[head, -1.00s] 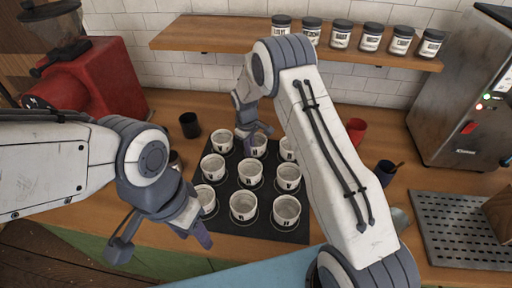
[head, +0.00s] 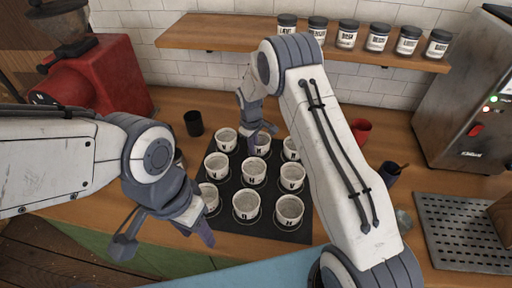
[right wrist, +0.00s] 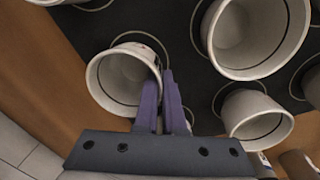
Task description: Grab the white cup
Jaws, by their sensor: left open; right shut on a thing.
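Several white cups with dark lettering stand in rows on a black mat (head: 222,226). My right gripper (head: 264,130) is at the back row, its purple fingers shut on the rim of the back middle white cup (head: 262,147). The right wrist view shows this cup (right wrist: 112,82) with the fingers (right wrist: 164,103) closed at its side wall. I cannot tell whether it is raised off the mat. The front middle cup (head: 246,205) and centre cup (head: 253,173) stand upright. My left gripper (head: 194,233) is open and empty, in front of the mat's left side.
A black cup (head: 193,123) stands behind left of the mat. A red cup (head: 361,130) and a dark blue cup (head: 389,173) stand to the right. A red grinder (head: 100,80), a jar shelf (head: 300,40), a metal tray (head: 465,230) and a steel machine (head: 465,95) surround the counter.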

